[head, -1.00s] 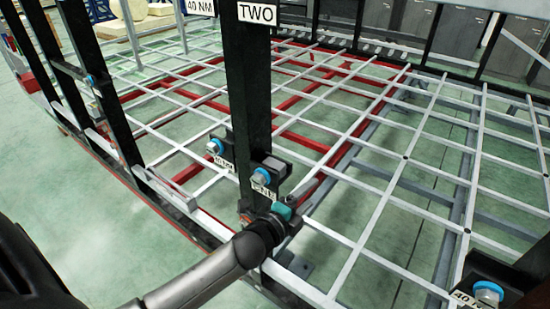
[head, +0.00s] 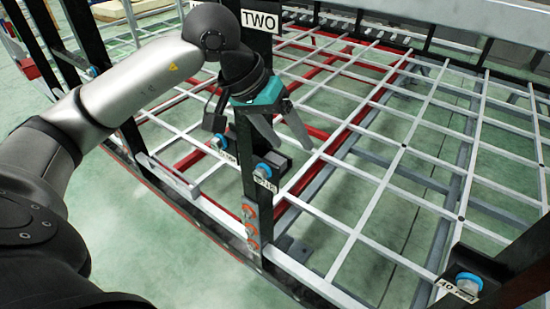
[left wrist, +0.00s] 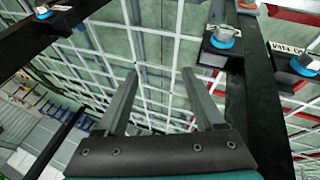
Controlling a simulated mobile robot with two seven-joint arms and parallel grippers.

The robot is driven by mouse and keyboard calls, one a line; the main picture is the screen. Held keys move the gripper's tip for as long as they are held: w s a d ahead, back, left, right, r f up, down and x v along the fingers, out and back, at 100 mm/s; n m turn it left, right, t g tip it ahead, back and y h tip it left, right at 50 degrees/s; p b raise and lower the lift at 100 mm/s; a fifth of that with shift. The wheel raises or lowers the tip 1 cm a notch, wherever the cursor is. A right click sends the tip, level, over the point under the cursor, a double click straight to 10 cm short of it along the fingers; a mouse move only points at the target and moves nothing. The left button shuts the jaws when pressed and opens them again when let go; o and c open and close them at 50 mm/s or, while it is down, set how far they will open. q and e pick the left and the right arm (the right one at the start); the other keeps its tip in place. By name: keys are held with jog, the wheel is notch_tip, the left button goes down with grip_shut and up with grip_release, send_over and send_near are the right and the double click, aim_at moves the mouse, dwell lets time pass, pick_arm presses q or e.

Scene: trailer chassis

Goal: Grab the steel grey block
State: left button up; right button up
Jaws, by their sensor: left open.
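I cannot pick out a steel grey block for sure. Dark blocks carrying bolts with blue rings are fixed beside the post: one bolt (head: 263,172) on the right and one (head: 218,142) on the left. In the left wrist view, a bolt (left wrist: 222,37) stands on a dark block right of the fingers. My right gripper is not in view.
A pale grid of bars (head: 400,150) with red members (head: 345,130) fills the middle and right. Another black post with a bolt (head: 468,283) stands at the lower right. Green floor (head: 180,270) shows at lower left.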

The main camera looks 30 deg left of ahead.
pick_arm(q)
jog(key=a+r+m+y, duration=0.2)
jog(key=a+y, duration=0.2)
jog(key=a, duration=0.2)
jog(key=p, duration=0.1)
send_near(275, 158)
jog(key=x, duration=0.8)
jog(key=shift+f, duration=0.4)
jog(key=c, duration=1)
jog(key=shift+c, duration=0.5)
jog(key=shift+r, duration=0.15)
